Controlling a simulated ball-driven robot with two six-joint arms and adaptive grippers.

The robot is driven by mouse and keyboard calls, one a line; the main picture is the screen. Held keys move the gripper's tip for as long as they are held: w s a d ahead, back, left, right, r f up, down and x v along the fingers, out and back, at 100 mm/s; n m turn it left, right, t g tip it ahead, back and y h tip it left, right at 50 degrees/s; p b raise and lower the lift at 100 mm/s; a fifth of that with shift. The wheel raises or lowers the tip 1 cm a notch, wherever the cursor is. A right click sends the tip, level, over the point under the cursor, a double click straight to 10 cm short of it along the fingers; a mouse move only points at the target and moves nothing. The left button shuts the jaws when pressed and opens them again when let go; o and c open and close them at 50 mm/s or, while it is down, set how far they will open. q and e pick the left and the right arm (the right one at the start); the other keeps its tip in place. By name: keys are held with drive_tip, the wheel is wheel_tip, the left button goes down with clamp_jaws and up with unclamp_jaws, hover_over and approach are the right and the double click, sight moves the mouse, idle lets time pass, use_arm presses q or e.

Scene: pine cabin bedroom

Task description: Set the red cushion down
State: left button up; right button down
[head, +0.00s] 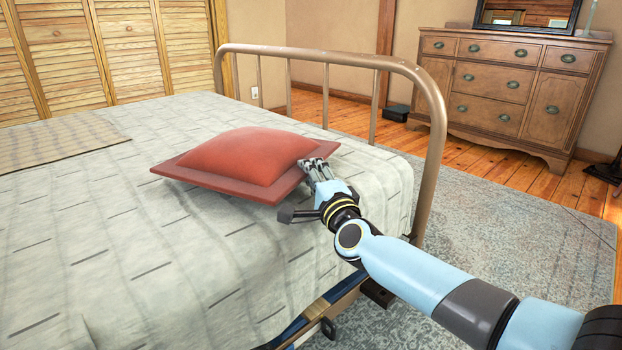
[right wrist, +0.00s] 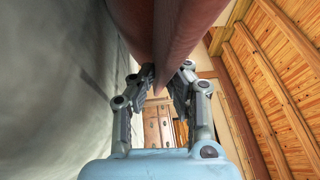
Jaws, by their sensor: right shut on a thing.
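The red cushion (head: 243,157) is over the near part of the bed (head: 110,225), close to the metal bed rail, lying roughly flat with its domed side up. My right gripper (head: 314,168) is shut on the cushion's right edge. In the right wrist view, the fingers (right wrist: 157,92) pinch the rim of the cushion (right wrist: 165,35), with the pale bedspread (right wrist: 55,80) close along its underside. Whether the cushion's whole underside touches the bedspread is hard to tell. My left gripper does not show.
A folded blanket (head: 57,141) lies at the bed's left. A wooden dresser (head: 510,90) stands at the back right.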

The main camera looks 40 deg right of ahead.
drive_tip(key=c, duration=1.6)
unclamp_jaws()
drive_tip(key=shift+c, duration=0.2)
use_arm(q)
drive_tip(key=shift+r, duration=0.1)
use_arm(e)
drive_tip(key=shift+s, duration=0.1)
